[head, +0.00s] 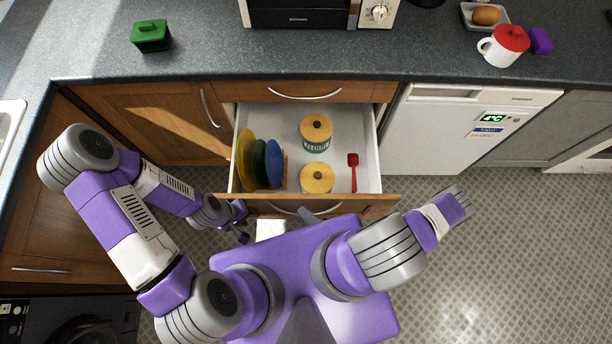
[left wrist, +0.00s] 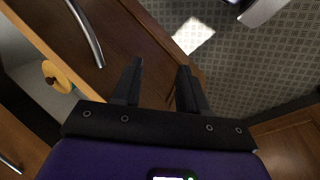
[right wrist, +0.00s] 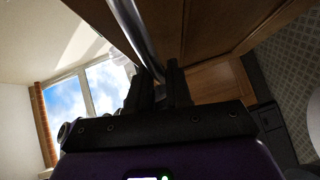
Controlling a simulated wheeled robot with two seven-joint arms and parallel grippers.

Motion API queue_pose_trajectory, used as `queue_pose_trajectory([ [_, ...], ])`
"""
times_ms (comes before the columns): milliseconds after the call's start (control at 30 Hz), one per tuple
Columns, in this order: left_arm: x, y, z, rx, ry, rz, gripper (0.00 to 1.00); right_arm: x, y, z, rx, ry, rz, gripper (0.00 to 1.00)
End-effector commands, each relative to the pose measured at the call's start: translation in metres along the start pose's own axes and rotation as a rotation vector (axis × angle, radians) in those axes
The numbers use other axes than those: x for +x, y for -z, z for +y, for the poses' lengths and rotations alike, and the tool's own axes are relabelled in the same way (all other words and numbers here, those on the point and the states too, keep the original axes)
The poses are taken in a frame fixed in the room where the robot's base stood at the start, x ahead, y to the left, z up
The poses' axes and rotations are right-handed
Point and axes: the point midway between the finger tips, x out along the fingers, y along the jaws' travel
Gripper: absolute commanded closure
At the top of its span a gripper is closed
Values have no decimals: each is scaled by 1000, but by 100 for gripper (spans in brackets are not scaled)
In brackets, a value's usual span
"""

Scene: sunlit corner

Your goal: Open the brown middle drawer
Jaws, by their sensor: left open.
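The brown middle drawer (head: 350,201) is pulled out in the head view. Its white inside holds plates, two yellow-lidded canisters and a red scoop. Its metal handle (head: 292,210) shows on the front edge, and also in the left wrist view (left wrist: 87,32). My left gripper (head: 243,232) is open and empty, beside the left end of the drawer front. Its fingers (left wrist: 157,80) are apart from the handle. My right gripper (right wrist: 160,78) has its fingers close together around a metal bar, apparently the drawer handle (right wrist: 137,32). In the head view that hand is mostly hidden by my body.
A closed top drawer (head: 250,91) is above the open one. A cabinet door (head: 150,118) is at the left and a white appliance (head: 440,130) at the right. The counter holds a microwave, a green dish and a red-lidded mug (head: 504,45). Tiled floor (head: 530,260) is clear at right.

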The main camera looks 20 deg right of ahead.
Motion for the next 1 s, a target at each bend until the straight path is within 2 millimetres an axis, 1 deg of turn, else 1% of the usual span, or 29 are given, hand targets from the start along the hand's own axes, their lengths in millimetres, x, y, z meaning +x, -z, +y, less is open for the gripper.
queue_pose_trajectory([
  [33, 0, 0, 0, 0, 0, 0, 57, 0, 0, 0, 0, 0, -1, 73],
  [133, 0, 0, 0, 0, 0, 0, 57, 0, 0, 0, 0, 1, -1, 58],
  [367, 0, 0, 0, 0, 0, 0, 57, 0, 0, 0, 0, 1, 0, 58],
  [467, 0, 0, 0, 0, 0, 0, 57, -3, 0, 0, -1, 1, -1, 58],
  [567, -1, 0, 0, 0, 0, 0, 57, -14, -1, 0, -2, 3, -2, 58],
  [800, -3, 0, 1, 0, 0, 0, 57, -54, -1, 0, -1, 5, -2, 58],
  [900, -4, 0, 1, 0, 0, 0, 57, -67, -1, 0, -1, 2, -2, 58],
  [1000, -4, 0, 2, 0, 0, 0, 57, -74, -1, 0, -1, 3, -2, 58],
])
